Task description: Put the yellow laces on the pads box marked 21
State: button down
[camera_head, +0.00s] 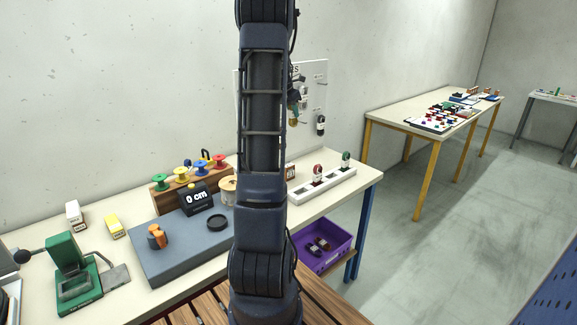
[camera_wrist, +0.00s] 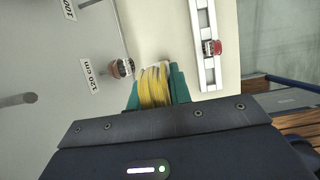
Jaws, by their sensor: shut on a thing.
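The yellow laces (camera_wrist: 155,87) are a coiled bundle with a pale band, held between the teal fingers of my gripper (camera_wrist: 157,93) in the wrist view. My gripper is shut on them, in front of the pale hanging board (camera_wrist: 60,55). In the head view my arm hides most of my gripper and the laces. I cannot make out a pads box marked 21 in either view. A small yellow box (camera_head: 114,226) and a white box (camera_head: 74,214) stand at the left of the bench; I cannot read their marks.
The bench (camera_head: 200,275) holds a green press (camera_head: 75,275), a grey measuring station (camera_head: 175,255), a spool rack (camera_head: 160,198) and a white slotted tray (camera_head: 325,187) with red and green laces. A purple bin (camera_head: 335,255) is below. Dark laces (camera_wrist: 122,68) hang beside my gripper.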

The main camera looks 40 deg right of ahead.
jog(key=f, duration=0.6)
jog(key=w+a+f, duration=0.1)
jog(key=f, duration=1.2)
jog(key=shift+w+a+f, duration=0.1)
jog(key=shift+w+a, duration=0.15)
jog(key=shift+a, duration=0.15)
jog(key=shift+f, duration=0.15)
jog(key=c, duration=1.3)
grip_release()
